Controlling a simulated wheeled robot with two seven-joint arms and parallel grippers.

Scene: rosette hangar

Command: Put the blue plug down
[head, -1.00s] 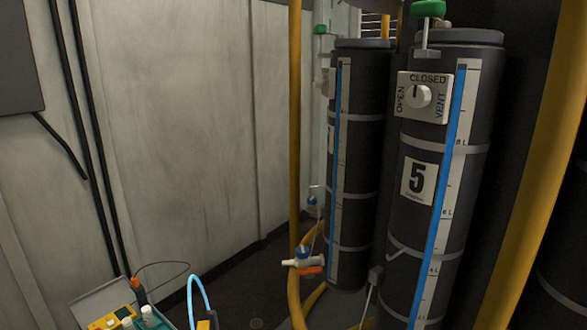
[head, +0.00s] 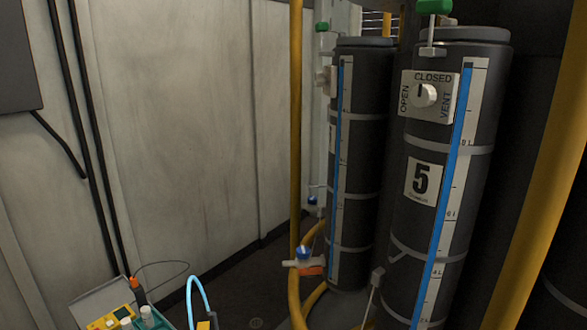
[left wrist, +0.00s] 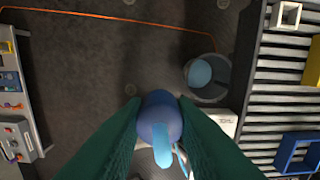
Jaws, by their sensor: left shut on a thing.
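My left gripper (left wrist: 160,112) shows in the left wrist view, with its two dark green fingers shut on the blue plug (left wrist: 160,128). The plug has a rounded dark blue body and a lighter blue narrow end toward the bottom of the picture. It is held above a dark floor. The fingers cover its sides. Neither gripper shows in the head view, and my right gripper is in no view.
In the left wrist view, a grey bucket (left wrist: 208,93) with something light blue inside stands on the floor (left wrist: 90,70). A slatted rack (left wrist: 272,85) lies right, a bench (left wrist: 35,105) left. In the head view, tall black cylinders (head: 426,195) stand right.

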